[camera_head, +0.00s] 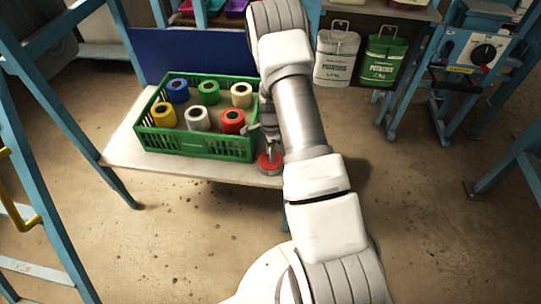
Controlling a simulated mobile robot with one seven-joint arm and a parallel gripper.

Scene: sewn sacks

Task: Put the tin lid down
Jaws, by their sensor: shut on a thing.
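The tin lid (270,163) looks like a small red disc. It is just right of the green crate, at the right front of the white table. My gripper (267,146) is directly above the lid, pointing down and shut on it. My arm partly covers the gripper and the lid's right side. I cannot tell whether the lid touches the tabletop or hangs slightly above it.
The green crate (195,146) holds several coloured spools. Bare white tabletop (128,150) shows to its left. Open floor (180,235) lies in front.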

